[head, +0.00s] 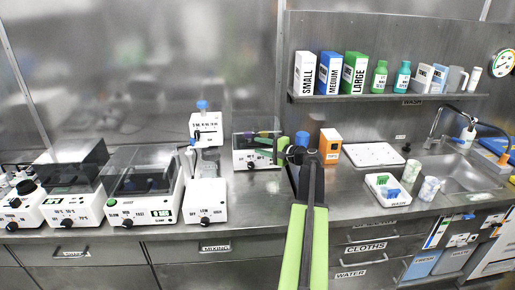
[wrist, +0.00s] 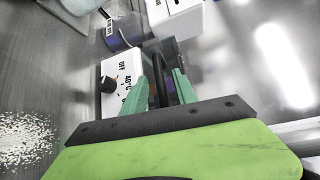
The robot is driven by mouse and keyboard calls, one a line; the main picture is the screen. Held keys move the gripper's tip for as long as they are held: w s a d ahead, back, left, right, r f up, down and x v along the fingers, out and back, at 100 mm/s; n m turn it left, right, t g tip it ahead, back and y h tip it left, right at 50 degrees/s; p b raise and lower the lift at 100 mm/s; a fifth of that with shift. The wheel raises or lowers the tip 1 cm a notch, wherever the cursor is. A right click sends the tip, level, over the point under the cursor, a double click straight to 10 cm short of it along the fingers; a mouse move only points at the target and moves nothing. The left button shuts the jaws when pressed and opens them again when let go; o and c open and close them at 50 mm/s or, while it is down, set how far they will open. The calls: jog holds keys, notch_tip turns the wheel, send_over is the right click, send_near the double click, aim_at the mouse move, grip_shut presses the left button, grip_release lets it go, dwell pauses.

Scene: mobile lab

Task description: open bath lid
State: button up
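A white bath unit (head: 257,158) with a dark see-through lid stands on the steel counter, right of centre. In the wrist view, a white front panel (wrist: 122,75) with a black knob and OFF and 40°C marks lies just past my gripper. My gripper (wrist: 164,74) has its two green fingers apart, with a dark part showing between or behind them. In the head view my gripper (head: 272,143) is at the bath's right side, and my arm hides part of that area. The lid looks down. I cannot tell whether the fingers touch it.
A white mixing device (head: 206,200) and two lidded units (head: 140,190) stand to the left. An orange box (head: 330,143) stands right of my arm, then a white tray (head: 372,154), a wash rack (head: 389,202) and a sink (head: 460,172). A shelf (head: 390,98) of boxes and bottles hangs above.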

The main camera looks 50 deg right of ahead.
jog(key=shift+w+a+f, duration=0.1)
jog(key=shift+w, duration=0.6)
grip_shut()
dwell(1.0)
